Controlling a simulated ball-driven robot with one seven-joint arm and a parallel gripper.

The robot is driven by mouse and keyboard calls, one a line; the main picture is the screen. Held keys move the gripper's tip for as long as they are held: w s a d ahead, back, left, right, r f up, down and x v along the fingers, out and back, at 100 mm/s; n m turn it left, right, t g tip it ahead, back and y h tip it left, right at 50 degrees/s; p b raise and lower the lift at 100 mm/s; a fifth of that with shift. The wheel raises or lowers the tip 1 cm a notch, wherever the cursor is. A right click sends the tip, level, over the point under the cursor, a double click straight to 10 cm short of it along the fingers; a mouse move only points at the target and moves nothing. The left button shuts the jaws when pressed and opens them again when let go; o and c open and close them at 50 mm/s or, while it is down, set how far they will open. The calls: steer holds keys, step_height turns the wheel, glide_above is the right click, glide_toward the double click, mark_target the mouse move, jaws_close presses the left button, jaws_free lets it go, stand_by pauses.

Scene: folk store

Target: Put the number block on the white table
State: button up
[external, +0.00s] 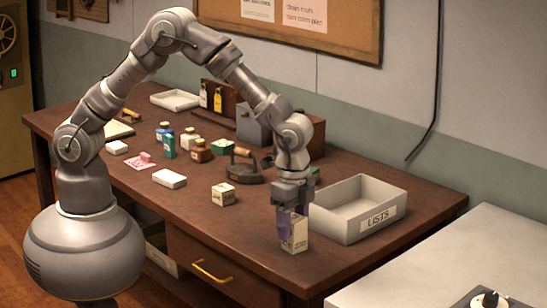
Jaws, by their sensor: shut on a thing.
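My gripper (291,226) points down near the front right of the brown table and is shut on an upright cream block (299,238) with dark print, which fits the number block. The gripper's fingers hide part of the block. I cannot tell whether its bottom touches the brown tabletop. A smaller cream block (223,195) with dark print sits on the brown table to the left. The white table (460,254) is at the lower right, and its visible top is partly bare.
A white tray labelled LISTS (345,227) stands right beside my gripper on the brown table (250,233). A flat iron (243,172), bottles and small boxes lie farther left. A dark device with a knob (490,299) is on the white table's near edge.

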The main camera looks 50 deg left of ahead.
steer(key=shift+m, duration=0.8)
steer(key=d+f, duration=0.1)
steer(key=s+d+f, duration=0.1)
steer(key=f, duration=0.1)
steer(key=d+f, duration=0.1)
steer(key=f, duration=0.1)
steer(key=shift+s+d+f, duration=0.1)
steer(key=shift+s, duration=0.2)
steer(key=b, duration=0.3)
glide_above(366, 290)
steer(key=shift+s+a+f, duration=0.3)
steer(key=shift+a+f, duration=0.15)
steer(key=shift+f, duration=0.35)
steer(key=shift+w+d, duration=0.25)
steer(key=shift+d, duration=0.2)
steer(key=shift+f+b, duration=0.65)
steer(key=shift+f, duration=1)
steer(key=shift+f, duration=0.2)
steer(key=o, duration=1)
